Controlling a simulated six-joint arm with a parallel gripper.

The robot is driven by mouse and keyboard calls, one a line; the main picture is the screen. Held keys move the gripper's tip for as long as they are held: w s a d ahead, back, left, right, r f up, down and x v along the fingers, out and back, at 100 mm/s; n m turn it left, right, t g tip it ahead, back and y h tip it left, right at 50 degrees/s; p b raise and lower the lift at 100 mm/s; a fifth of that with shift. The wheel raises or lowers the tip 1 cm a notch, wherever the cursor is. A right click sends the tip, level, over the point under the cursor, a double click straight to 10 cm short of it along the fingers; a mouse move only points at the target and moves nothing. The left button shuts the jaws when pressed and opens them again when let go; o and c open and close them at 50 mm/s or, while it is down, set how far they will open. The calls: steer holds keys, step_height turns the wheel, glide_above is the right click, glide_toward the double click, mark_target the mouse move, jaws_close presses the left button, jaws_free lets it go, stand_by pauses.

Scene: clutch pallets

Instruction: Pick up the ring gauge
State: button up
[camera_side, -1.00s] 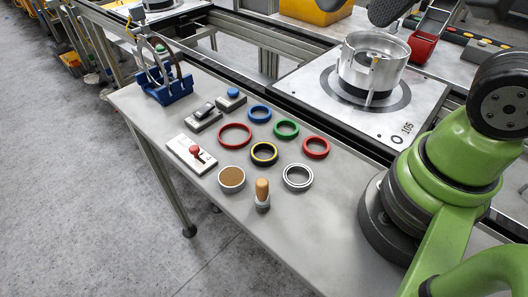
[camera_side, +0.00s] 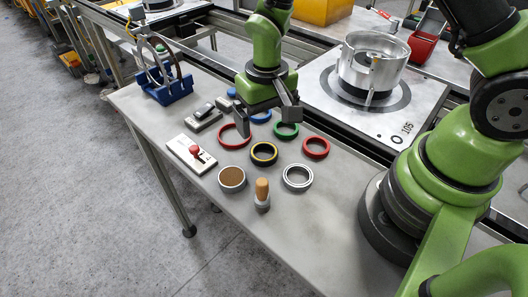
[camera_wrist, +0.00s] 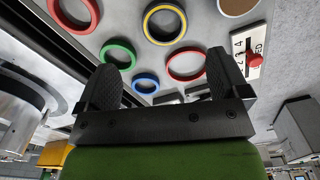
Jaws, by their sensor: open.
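Several rings lie flat on the grey bench, and I cannot tell for certain which is the ring gauge. In the side view they are a silver ring (camera_side: 298,187), a black-and-yellow ring (camera_side: 264,163), a large red ring (camera_side: 221,139), a green ring (camera_side: 286,137), a small red ring (camera_side: 316,156) and a partly hidden blue ring. My gripper (camera_side: 268,118) is open and empty above the back of this group. In the wrist view my gripper (camera_wrist: 163,75) has the blue ring (camera_wrist: 146,92) and large red ring (camera_wrist: 172,70) showing between its fingers.
A wooden-handled tool (camera_side: 262,190) and a brown-topped round part (camera_side: 232,187) stand at the front. A red-knobbed plate (camera_side: 183,152) and a blue rack (camera_side: 170,92) are at left. A pallet with a metal housing (camera_side: 372,70) is behind. Bare bench lies at the front right.

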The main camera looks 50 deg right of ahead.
mark_target(264, 157)
steer(key=f, duration=0.8)
steer(key=shift+a, duration=0.4)
steer(key=c, duration=1.1)
